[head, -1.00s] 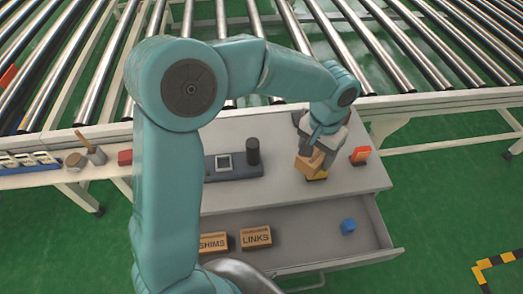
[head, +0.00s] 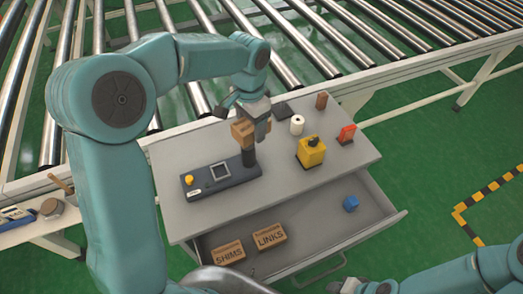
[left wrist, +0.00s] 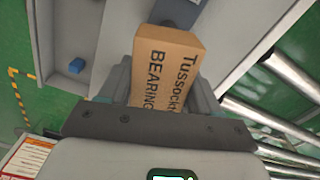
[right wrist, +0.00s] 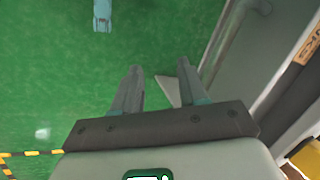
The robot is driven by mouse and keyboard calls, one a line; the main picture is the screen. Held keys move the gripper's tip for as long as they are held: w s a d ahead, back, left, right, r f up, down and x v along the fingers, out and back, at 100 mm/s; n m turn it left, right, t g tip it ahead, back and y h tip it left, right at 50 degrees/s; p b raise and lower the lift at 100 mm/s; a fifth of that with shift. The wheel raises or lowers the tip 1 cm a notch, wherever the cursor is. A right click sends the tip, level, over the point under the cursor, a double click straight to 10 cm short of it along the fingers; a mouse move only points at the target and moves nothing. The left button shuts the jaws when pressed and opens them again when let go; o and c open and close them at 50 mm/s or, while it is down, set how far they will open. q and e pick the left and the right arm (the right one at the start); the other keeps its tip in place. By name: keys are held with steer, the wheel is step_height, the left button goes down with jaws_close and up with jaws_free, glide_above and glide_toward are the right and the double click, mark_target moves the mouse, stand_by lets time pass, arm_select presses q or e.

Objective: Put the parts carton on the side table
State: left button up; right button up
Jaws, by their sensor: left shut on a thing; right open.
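A brown carton (head: 243,132) is held in my left gripper (head: 252,112) above the grey drawer cabinet's top (head: 290,185), beside a black upright knob. In the left wrist view the carton (left wrist: 165,62) reads "Tussock BEARING" and sits between the fingers (left wrist: 160,85), which are shut on it. My right gripper (right wrist: 158,78) is open and empty over green floor in the right wrist view. A low, light table (head: 38,243) shows at the left edge of the head view, partly hidden by my left arm; I cannot tell whether it is the side table.
Cartons marked SHIMS (head: 229,254) and LINKS (head: 270,236) and a blue cube (head: 350,203) lie in the open drawer. A dark device (head: 220,180), yellow block (head: 311,152), white roll (head: 297,124) and red item (head: 346,134) stand on the cabinet. A roller conveyor (head: 340,50) runs behind.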

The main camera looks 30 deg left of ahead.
arm_select(q)
steer(key=w+a+r+m, duration=0.1)
steer(key=a+r+m, duration=0.1)
steer(key=a+m, duration=1.2)
steer(key=n, duration=0.2)
glide_above(210, 147)
step_height(210, 147, down, 15)
steer(key=shift+r, duration=0.1)
step_height(210, 147, down, 5)
steer(key=shift+w+f, duration=0.1)
steer(key=o, duration=1.3)
steer(key=shift+f, duration=0.15)
